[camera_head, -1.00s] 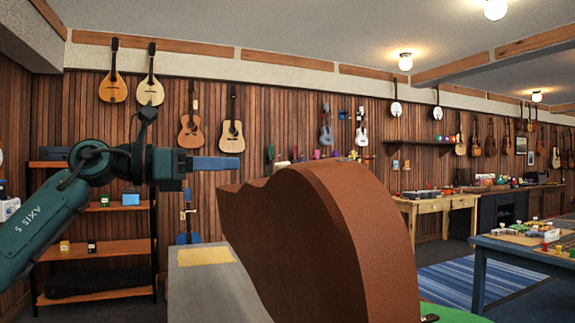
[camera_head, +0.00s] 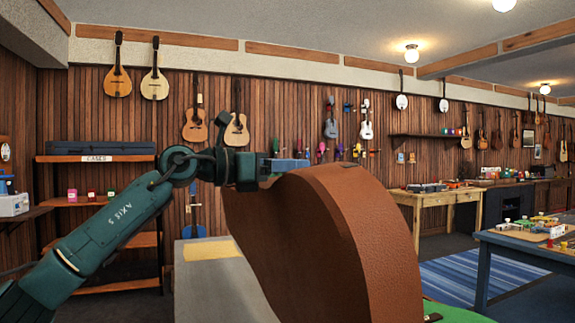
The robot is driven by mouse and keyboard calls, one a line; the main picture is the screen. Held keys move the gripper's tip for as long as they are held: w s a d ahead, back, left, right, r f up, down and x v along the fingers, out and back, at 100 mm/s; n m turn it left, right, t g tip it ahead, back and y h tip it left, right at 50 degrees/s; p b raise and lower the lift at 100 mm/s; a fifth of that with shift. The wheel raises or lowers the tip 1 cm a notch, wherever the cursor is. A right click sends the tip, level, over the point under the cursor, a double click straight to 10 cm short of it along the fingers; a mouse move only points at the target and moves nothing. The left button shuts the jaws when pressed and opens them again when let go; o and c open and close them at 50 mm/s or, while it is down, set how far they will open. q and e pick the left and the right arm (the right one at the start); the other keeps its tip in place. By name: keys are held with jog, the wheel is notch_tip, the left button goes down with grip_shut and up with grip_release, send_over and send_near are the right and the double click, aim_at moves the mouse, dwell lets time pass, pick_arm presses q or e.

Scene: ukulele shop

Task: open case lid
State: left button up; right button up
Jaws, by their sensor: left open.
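The brown leather-textured case lid (camera_head: 312,240) stands raised, close in front of me, with its curved edge facing right. A green surface (camera_head: 455,312) with a small dark fitting shows at its lower right; I cannot tell whether it is the case's inside. My left gripper (camera_head: 292,166) is open, with its blue fingers level at the lid's upper left edge. The fingertips overlap the lid's top edge in the picture, and I cannot tell if they touch it. The lower part of the case is out of view. My right gripper is not in view.
A grey surface with a yellow patch (camera_head: 212,249) lies left of the lid. Wooden shelves (camera_head: 98,158) stand at the left wall. A wooden workbench (camera_head: 437,196) and a blue table (camera_head: 520,250) stand to the right, with a striped blue rug (camera_head: 470,278) between. Instruments hang on the wall.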

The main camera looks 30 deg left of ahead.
pick_arm(q)
grip_shut()
dwell(0.3)
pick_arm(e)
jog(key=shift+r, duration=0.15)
